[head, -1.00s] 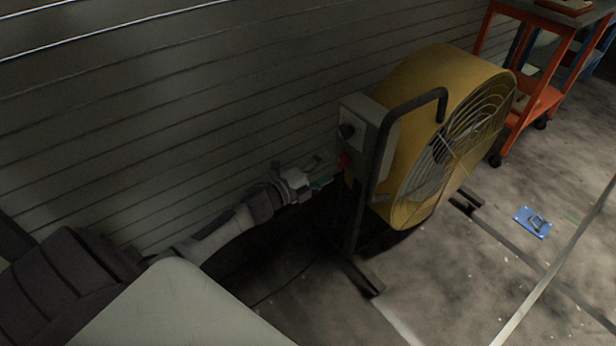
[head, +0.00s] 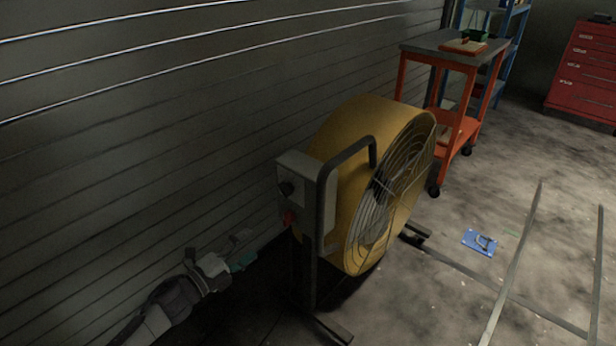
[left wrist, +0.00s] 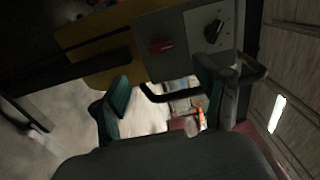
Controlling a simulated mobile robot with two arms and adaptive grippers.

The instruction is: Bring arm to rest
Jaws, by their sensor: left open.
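My left gripper (head: 238,258) is at the lower left of the head view, beside the slatted wall. It is open with nothing between its fingers; in the left wrist view its two dark green fingers (left wrist: 160,105) stand wide apart. The yellow drum fan (head: 335,165) stands to its right, with a clear gap between them. The fan's grey control box (head: 308,185) has a dark knob and a red switch (head: 289,217); the red switch also shows in the left wrist view (left wrist: 161,45). My right gripper is in neither view.
The slatted wall (head: 130,150) runs along the left. An orange cart (head: 455,110) stands behind the fan, with a red tool cabinet (head: 585,75) at the far right. A blue mat (head: 479,242) with a small item lies on the floor.

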